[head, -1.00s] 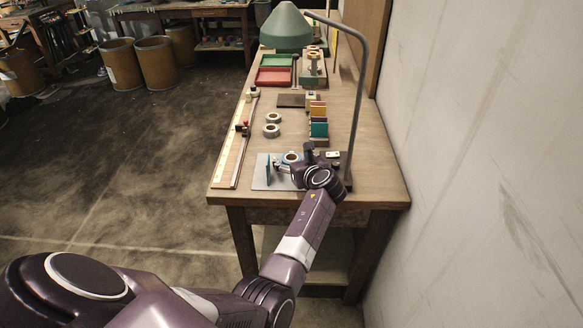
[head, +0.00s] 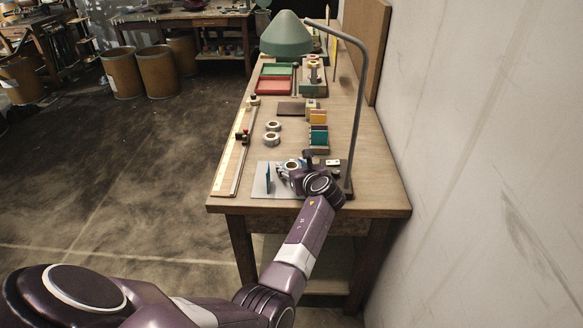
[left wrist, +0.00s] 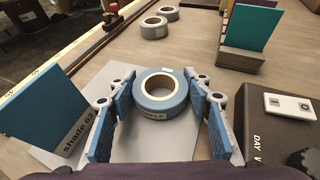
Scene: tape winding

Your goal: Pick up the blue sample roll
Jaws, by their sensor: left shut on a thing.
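The blue sample roll (left wrist: 161,94) is a ring of blue tape with a pale core and a label on its near side. It lies flat over the grey sheet (left wrist: 120,146); whether it touches the sheet I cannot tell. My left gripper (left wrist: 160,102) has its blue-padded fingers on either side of the roll and is shut on it. In the head view the roll (head: 292,164) shows partly beside my left gripper (head: 284,170). My right gripper is in neither view.
A blue shade card (left wrist: 52,105) stands close left of the fingers. A dark box marked DAY (left wrist: 270,138) is at the right. Two grey tape rolls (head: 272,139) and a card rack (head: 318,148) stand farther back. A lamp post (head: 358,110) rises at the right.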

